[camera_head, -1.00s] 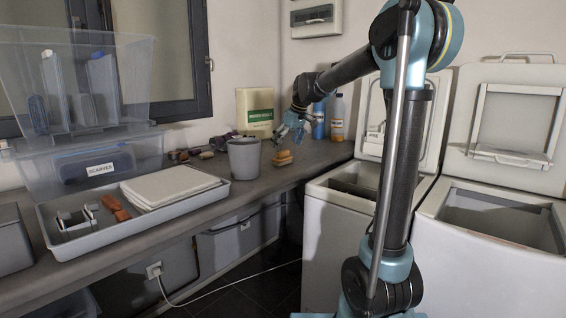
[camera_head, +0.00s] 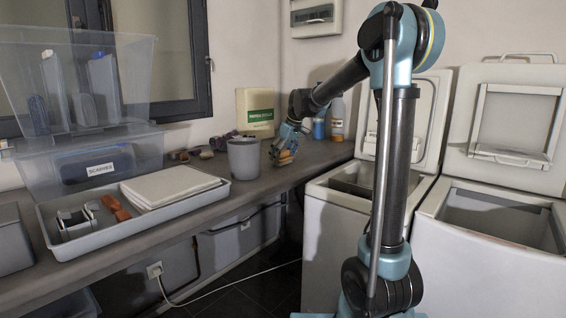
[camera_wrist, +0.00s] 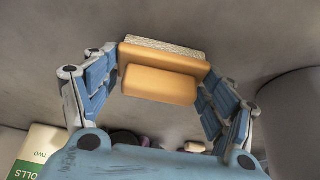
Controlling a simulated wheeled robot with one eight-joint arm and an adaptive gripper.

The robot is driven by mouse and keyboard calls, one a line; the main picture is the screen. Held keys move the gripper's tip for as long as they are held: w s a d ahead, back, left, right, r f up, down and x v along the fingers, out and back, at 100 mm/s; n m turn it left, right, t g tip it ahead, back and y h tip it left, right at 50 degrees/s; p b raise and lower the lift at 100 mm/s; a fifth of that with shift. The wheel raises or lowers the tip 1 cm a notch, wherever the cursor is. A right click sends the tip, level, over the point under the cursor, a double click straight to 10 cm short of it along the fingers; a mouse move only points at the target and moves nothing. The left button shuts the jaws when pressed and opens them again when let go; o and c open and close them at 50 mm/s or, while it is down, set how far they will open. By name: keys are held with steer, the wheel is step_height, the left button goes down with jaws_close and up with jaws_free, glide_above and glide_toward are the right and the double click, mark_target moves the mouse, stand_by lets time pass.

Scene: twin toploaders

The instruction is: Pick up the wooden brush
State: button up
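The wooden brush, an orange-tan block with a pale bristle strip, lies on the grey counter; it shows in the wrist view (camera_wrist: 160,82) and in the head view (camera_head: 285,157), where my gripper partly covers it. My gripper (camera_wrist: 162,70) is open, with one blue finger at each end of the brush. The fingertips are very close to its ends; whether they touch it I cannot tell. In the head view my gripper (camera_head: 283,154) is low over the counter at the brush.
A grey bucket (camera_head: 243,159) stands just left of my gripper. Behind are a cream-and-green box (camera_head: 255,112) and bottles (camera_head: 337,118). A tray (camera_head: 150,218) lies further left on the counter (camera_head: 300,165). An open toploader (camera_head: 335,215) stands to the right.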

mark_target(283, 151)
steer(key=shift+c, duration=1.2)
steer(key=shift+r, duration=0.1)
step_height(283, 151, up, 10)
steer(key=shift+f, duration=0.1)
